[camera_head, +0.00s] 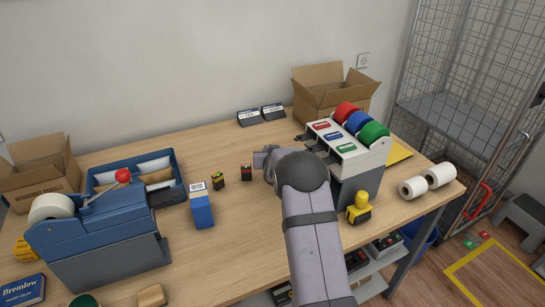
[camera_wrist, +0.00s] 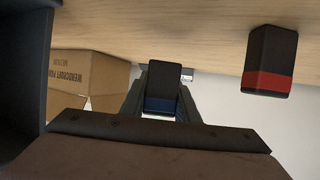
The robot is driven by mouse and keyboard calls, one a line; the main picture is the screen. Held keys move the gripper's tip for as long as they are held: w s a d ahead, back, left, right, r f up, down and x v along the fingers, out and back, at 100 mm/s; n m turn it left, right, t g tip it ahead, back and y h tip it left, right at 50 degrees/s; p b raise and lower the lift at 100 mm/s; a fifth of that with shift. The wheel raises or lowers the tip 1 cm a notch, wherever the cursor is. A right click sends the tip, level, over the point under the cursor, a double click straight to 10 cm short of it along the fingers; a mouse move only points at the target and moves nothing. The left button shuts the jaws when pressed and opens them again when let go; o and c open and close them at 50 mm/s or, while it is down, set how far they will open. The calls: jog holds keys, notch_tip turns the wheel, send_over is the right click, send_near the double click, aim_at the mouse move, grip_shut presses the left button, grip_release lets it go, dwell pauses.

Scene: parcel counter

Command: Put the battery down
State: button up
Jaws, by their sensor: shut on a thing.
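In the wrist view my gripper (camera_wrist: 163,103) is shut on a black battery with a blue band (camera_wrist: 163,76). In the head view my gripper (camera_head: 262,160) is over the middle of the table, largely behind my own wrist, and the held battery cannot be made out there. Whether the held battery touches the table cannot be told. A black battery with a red band (camera_wrist: 268,62) stands on the table apart from my gripper; it also shows in the head view (camera_head: 246,173). A black and yellow battery (camera_head: 218,181) stands further left.
A blue and white box (camera_head: 202,207) stands left of the batteries. The white dispenser with colored rolls (camera_head: 350,165) is close on the right of my arm. A yellow stamp-like tool (camera_head: 359,208) is near the edge. The table (camera_head: 200,150) behind the batteries is clear.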

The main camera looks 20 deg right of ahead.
jog(key=shift+f, duration=0.1)
jog(key=shift+w+f+p, duration=0.1)
jog(key=shift+f+p, duration=0.6)
jog(key=shift+f, duration=0.9)
jog(key=shift+f, duration=0.2)
jog(key=o, duration=1.1)
jog(key=shift+r, duration=0.2)
jog(key=shift+b+v, duration=1.25)
jog(key=shift+v, duration=4.8)
